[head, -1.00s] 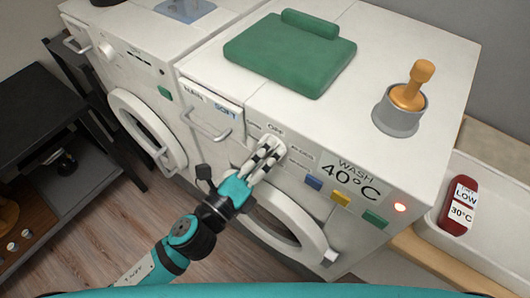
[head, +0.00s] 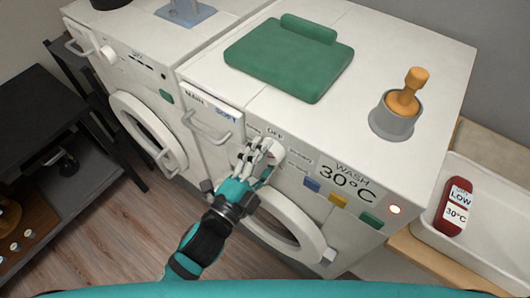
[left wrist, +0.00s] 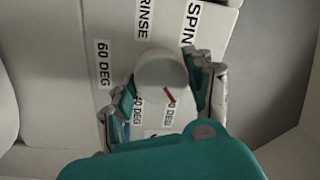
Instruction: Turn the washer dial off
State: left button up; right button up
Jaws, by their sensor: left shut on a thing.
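The washer dial (head: 276,150) is a round white knob on the front of the right-hand machine, partly covered by my fingers. An OFF label (head: 275,134) is above it. In the left wrist view the dial (left wrist: 160,68) has a red mark that points to the 30 DEG label (left wrist: 170,113). RINSE, SPIN and 60 DEG labels also show around it. My left gripper (head: 262,151) is shut on the dial, with one finger on either side of it. The display (head: 340,177) reads WASH 30°C. My right gripper is not in view.
A green folded pad (head: 288,60) and a grey pot (head: 392,118) holding an orange-handled tool stand on the washer top. The washer's round door (head: 285,228) is below the dial.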

pick_arm(q)
jog(key=n+p, duration=0.3)
jog(key=n, duration=0.3)
jog(key=shift+r+y, duration=0.15)
jog(key=shift+y, duration=0.25)
jog(key=n+p, duration=0.2)
jog(key=n, duration=0.2)
jog(key=shift+s+d, duration=0.1)
jog(key=shift+f+n+p, duration=0.2)
jog(key=shift+n+p, duration=0.1)
jog(key=shift+f, duration=0.1)
jog(key=o, duration=1.2)
jog(key=v, duration=1.2)
jog(key=shift+r, duration=0.3)
